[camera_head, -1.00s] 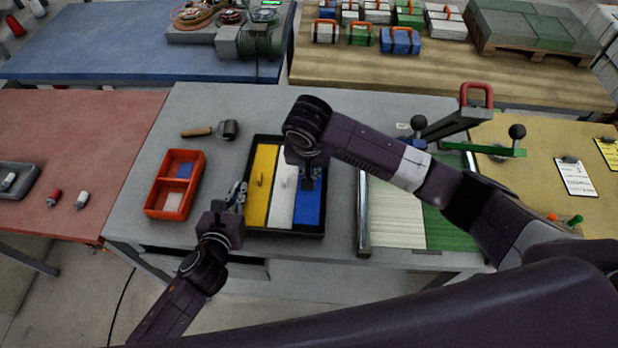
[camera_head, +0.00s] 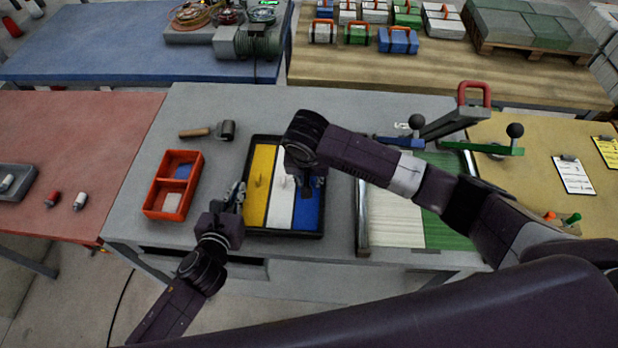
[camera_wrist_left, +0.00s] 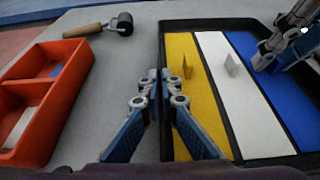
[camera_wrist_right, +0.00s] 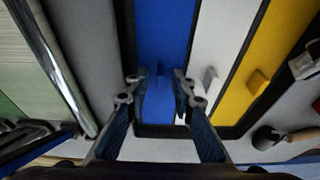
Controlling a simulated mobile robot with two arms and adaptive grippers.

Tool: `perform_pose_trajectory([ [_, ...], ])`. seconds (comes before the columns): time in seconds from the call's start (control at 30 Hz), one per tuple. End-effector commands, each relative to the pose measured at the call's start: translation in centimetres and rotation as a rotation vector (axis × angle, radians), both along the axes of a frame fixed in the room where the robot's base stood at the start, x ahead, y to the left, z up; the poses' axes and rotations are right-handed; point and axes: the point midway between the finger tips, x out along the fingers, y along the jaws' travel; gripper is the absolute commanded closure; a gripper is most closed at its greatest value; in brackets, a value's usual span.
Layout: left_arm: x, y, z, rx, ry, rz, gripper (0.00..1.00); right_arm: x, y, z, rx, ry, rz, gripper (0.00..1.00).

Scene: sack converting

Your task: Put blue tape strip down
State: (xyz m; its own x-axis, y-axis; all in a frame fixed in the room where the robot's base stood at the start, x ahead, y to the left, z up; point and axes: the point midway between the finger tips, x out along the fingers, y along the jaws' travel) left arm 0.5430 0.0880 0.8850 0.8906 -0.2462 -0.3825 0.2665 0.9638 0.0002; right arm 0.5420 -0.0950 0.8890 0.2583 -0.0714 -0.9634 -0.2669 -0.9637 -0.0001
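A black tray (camera_head: 247,233) holds a yellow strip (camera_head: 258,190), a white strip (camera_head: 282,205) and a blue strip (camera_head: 307,215) side by side. The blue strip (camera_wrist_right: 164,35) lies flat in its compartment, with a small raised blue tab (camera_wrist_right: 161,70). My right gripper (camera_wrist_right: 160,82) is open above the blue strip, its fingers on either side of the tab, apart from it. My left gripper (camera_head: 237,194) is at the tray's left edge; its fingertips meet with nothing between them in the left wrist view (camera_wrist_left: 159,75).
An orange-red bin (camera_head: 152,202) with blue and white pieces stands left of the tray. A roller (camera_head: 225,131) lies behind it. A panel with white and green slats (camera_head: 395,220) and a clamp with a red handle (camera_head: 474,88) are at the right. Grey table between bin and tray is clear.

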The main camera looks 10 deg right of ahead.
Motion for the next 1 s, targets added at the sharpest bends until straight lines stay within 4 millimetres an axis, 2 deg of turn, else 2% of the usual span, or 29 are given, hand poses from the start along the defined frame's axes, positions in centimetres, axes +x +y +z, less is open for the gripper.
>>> perform_pose_trajectory([
  [0.17,0.0,0.0,-0.1,0.0,0.001,0.0,1.0,-0.1,0.1,0.9,0.001,-0.001,0.0,0.78],
  [0.27,0.0,0.0,-0.1,0.0,0.001,0.0,1.0,-0.5,0.2,2.5,0.003,-0.003,0.001,0.78],
  [0.5,0.0,0.0,-0.1,0.0,0.001,0.0,1.0,-1.8,0.6,7.6,0.003,-0.004,0.002,0.78],
  [0.7,0.0,0.0,-0.1,0.0,0.001,0.0,1.0,-2.7,0.8,10.7,0.002,-0.001,0.001,0.78],
  [0.83,0.0,0.0,-0.1,0.0,0.001,0.0,1.0,-3.0,0.9,11.6,0.0,-0.001,0.0,0.78],
  [1.0,0.0,0.0,-0.1,0.0,0.001,0.0,1.0,-3.1,0.8,11.9,0.0,-0.001,0.0,0.78],
])
